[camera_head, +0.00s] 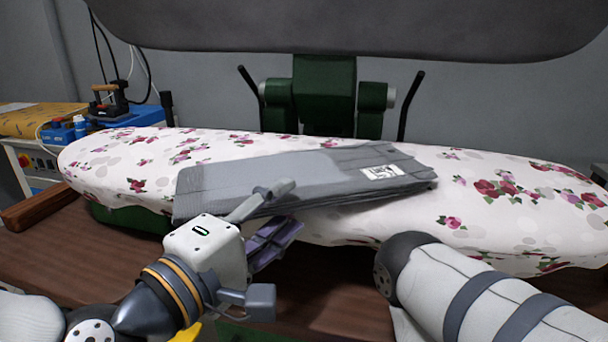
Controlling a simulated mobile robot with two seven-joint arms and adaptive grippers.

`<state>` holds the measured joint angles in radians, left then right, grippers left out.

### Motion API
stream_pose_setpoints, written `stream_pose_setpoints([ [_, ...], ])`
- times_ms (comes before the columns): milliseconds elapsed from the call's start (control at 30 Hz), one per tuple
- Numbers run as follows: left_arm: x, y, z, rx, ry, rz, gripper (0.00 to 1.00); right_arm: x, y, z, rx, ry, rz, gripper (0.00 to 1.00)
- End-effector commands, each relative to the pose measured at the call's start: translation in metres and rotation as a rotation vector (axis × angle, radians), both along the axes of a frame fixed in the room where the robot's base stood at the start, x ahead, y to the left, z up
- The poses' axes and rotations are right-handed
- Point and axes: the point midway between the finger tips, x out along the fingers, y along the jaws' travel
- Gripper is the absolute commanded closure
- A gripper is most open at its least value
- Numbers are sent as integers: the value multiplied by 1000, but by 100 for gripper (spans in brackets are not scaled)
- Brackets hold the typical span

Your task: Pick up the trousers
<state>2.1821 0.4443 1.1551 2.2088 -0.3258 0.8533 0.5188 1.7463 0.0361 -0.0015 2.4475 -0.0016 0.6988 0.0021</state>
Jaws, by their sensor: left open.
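The grey folded trousers (330,172) lie flat on the flowered ironing board (510,215), a little left of its middle, with a white label on their right part. My left gripper (285,215) is open at the front left edge of the trousers. One finger overlaps the cloth in the picture and the other is lower, in front of the board's edge. I cannot tell whether the upper finger touches the cloth. My right arm (480,290) comes in at the lower right; its gripper is not in view.
A green press machine (325,95) with black handles stands behind the board, under a large dark upper plate (350,20). An iron (108,100) and blue items stand at the far left. The brown wooden table (50,250) lies below the board. The board's right part is clear.

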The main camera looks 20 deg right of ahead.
Motion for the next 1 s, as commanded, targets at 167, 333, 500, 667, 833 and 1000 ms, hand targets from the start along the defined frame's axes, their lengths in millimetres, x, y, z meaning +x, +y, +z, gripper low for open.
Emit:
stream_pose_setpoints([
  [167, 12, -15, 0, 1, -1, 1, 59, 0, 0, 0, 0, -1, 0, 60],
  [333, 12, -15, 0, 1, -1, 1, 59, 0, 0, 0, 0, -1, 0, 60],
  [500, 12, -14, 0, 1, -1, 1, 95, 0, 0, 0, 0, -1, 0, 60],
  [667, 12, -14, 1, -1, -4, 2, 100, 0, 0, 0, 0, -1, 0, 60],
  [833, 12, -14, 1, -1, -4, 2, 100, 0, 0, 0, 0, -1, 0, 60],
  [1000, 12, -14, 16, 0, -8, 2, 100, 3, 0, 4, 0, -11, 0, 60],
])
